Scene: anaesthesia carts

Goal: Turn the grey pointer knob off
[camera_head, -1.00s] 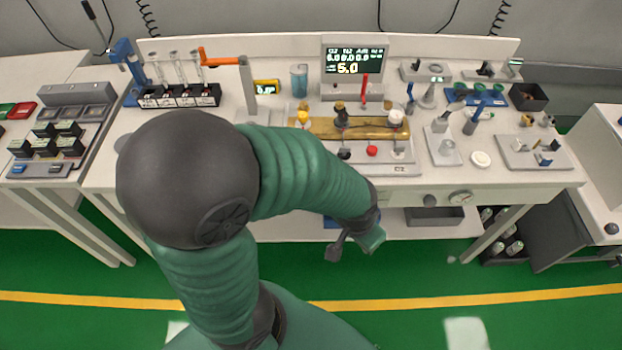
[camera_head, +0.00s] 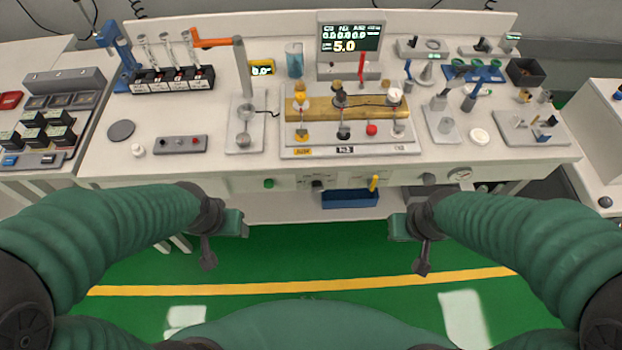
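A dark grey knob (camera_head: 428,179), the likeliest match for the grey pointer knob, sits on the bench's front panel, left of the round gauge. Its pointer direction is too small to read. My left gripper (camera_head: 222,243) hangs below the panel's left part, apart from any control. My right gripper (camera_head: 412,248) hangs in front of and below the grey knob, not touching it. Neither gripper visibly holds anything; the finger gaps are not clear.
The front panel also carries a green knob (camera_head: 268,183), a black knob (camera_head: 318,185), a yellow lever (camera_head: 374,183) and a gauge (camera_head: 460,174). A blue bin (camera_head: 349,199) sits below. A lit display (camera_head: 349,38) stands at the back. Green floor before the bench is clear.

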